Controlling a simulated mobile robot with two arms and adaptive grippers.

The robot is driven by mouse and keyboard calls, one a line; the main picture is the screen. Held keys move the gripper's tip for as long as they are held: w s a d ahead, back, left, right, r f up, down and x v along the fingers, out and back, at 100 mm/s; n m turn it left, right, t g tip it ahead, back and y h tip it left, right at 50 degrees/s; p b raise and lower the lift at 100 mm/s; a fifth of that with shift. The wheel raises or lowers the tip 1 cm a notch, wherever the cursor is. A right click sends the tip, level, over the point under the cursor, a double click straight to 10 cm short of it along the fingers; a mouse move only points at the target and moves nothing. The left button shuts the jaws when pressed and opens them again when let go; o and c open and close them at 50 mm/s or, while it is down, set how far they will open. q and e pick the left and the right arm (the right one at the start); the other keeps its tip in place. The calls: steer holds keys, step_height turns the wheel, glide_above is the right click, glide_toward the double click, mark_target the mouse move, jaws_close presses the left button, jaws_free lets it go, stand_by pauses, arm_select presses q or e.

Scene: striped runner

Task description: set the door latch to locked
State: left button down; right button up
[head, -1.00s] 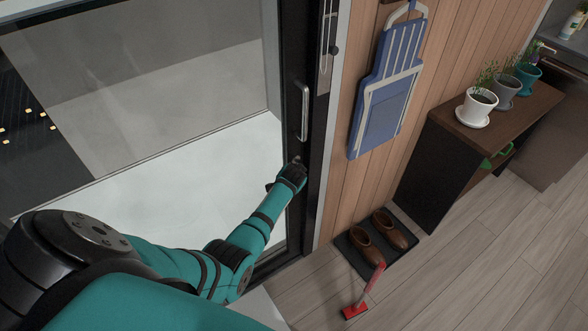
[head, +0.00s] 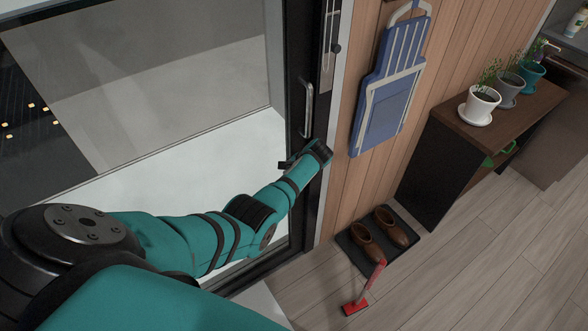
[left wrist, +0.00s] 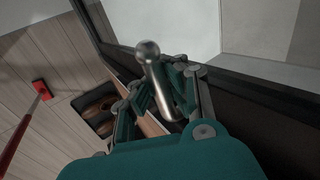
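The glass door's black frame (head: 297,60) stands left of the wooden wall and carries a silver pull handle (head: 307,108). My left gripper (head: 284,165) is at the door frame below this handle, with its fingers mostly hidden by my wrist in the head view. In the left wrist view, a silver metal lever with a rounded end (left wrist: 148,50) lies between the fingers of my left gripper (left wrist: 160,88). I cannot tell whether both fingers touch it. Which latch position the lever marks does not show. My right gripper is in no view.
A blue board (head: 385,110) hangs on the wooden wall to the right. Brown shoes (head: 380,232) stand on a dark mat (head: 352,247), with a red-handled tool (head: 368,285) in front. Potted plants (head: 480,102) stand on a dark cabinet (head: 450,128). Floor at the lower right is open.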

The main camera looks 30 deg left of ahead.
arm_select(q)
steer(key=shift+w+d+r, duration=0.3)
steer(key=c, duration=1.9)
jaws_free()
steer(key=o, duration=0.4)
steer(key=shift+s+d+r, duration=0.2)
steer(key=shift+s, duration=0.05)
steer(key=shift+a+f, duration=0.1)
steer(key=shift+f, duration=0.05)
steer(key=shift+a, duration=0.1)
steer(key=shift+s+r, duration=0.15)
steer(key=shift+r, duration=0.1)
steer(key=v, duration=1.1)
steer(key=shift+s+d+r, duration=0.15)
steer(key=shift+d, duration=0.3)
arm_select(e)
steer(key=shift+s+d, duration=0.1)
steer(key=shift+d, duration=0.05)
